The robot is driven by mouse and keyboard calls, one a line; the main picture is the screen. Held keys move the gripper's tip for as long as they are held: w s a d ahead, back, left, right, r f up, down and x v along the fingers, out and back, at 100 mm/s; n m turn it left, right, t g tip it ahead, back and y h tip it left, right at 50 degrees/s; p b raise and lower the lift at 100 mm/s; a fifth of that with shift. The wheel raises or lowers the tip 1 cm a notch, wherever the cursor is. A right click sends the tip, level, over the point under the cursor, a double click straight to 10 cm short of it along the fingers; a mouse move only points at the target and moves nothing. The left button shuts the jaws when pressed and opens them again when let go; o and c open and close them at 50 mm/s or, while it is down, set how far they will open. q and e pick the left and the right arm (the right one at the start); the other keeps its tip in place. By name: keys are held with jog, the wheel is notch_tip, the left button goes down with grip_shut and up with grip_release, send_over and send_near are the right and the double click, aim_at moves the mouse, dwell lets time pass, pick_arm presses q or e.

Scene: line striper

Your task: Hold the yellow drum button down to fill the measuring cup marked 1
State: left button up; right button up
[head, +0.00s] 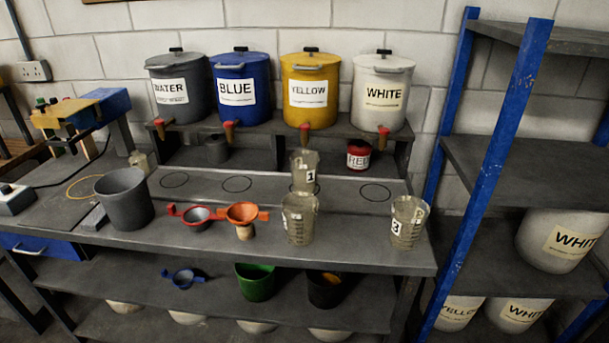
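The yellow drum (313,75), labelled YELLOW, stands on the raised back shelf between the blue and white drums. A red and orange tap, perhaps its button (304,130), sticks out at its lower front. The measuring cup marked 1 (306,160) is clear and upright on the bench below that tap. Its lower part is partly hidden by another clear cup (299,220) in front. I cannot make out any yellow liquid in cup 1. Neither of my grippers is in view.
Grey WATER (180,65), BLUE (239,65) and WHITE (383,70) drums share the shelf. A cup marked 3 (408,225) stands at the bench's front right. A grey bucket (124,200), red strainer (195,217) and orange funnel (243,215) stand left. A blue-posted rack (497,160) rises right.

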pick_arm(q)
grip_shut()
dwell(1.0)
